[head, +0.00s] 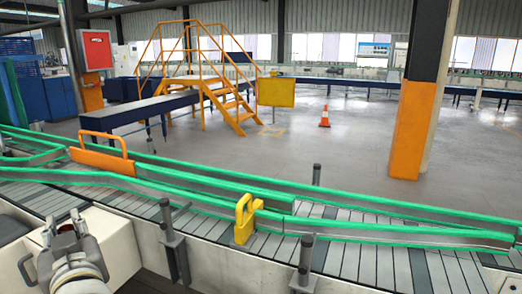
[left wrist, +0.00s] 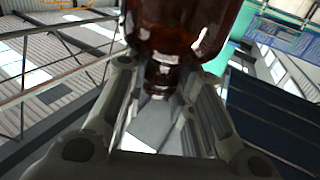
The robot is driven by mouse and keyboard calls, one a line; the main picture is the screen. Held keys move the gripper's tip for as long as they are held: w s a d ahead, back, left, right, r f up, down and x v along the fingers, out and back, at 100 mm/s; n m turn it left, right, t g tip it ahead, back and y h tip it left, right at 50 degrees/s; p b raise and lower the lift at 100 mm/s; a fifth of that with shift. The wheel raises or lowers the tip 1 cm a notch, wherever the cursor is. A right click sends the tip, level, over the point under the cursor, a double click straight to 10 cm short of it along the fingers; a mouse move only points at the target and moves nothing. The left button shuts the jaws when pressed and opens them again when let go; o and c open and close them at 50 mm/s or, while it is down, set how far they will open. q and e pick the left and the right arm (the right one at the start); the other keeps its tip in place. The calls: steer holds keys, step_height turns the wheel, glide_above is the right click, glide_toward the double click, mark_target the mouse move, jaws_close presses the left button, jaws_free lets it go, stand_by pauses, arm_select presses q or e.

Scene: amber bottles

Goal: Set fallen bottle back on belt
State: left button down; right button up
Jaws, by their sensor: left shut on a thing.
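My left gripper (head: 63,222) is low at the left of the head view, beside the near side of the conveyor. It is shut on the amber bottle (head: 66,228), of which only a small dark reddish part shows there. In the left wrist view the brown glass bottle (left wrist: 180,30) is large, with its narrower neck between the two fingers (left wrist: 160,95) and its wide body beyond them. The bottle's far end is cut off by the frame. The grey slatted belt (head: 375,265) runs across the head view between green rails. My right gripper is not in view.
A yellow bracket (head: 244,218) and dark posts (head: 305,258) stand along the conveyor's near side. An orange guard (head: 100,157) crosses the belt at left. A pale box-like housing (head: 112,245) is next to my left gripper. The visible belt at right is clear.

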arm_select(q)
steer(key=s+d+f+m+t+h, duration=0.2)
steer(key=s+d+f+m+h, duration=0.2)
steer(key=f, duration=0.7)
steer(key=s+d+f+m+t+h, duration=0.2)
steer(key=s+d+f+m+h, duration=0.2)
steer(key=d+f, duration=0.7)
steer(key=shift+s+h, duration=1.1)
steer(key=shift+h, duration=0.8)
steer(key=shift+d, duration=0.1)
steer(key=shift+f, duration=0.1)
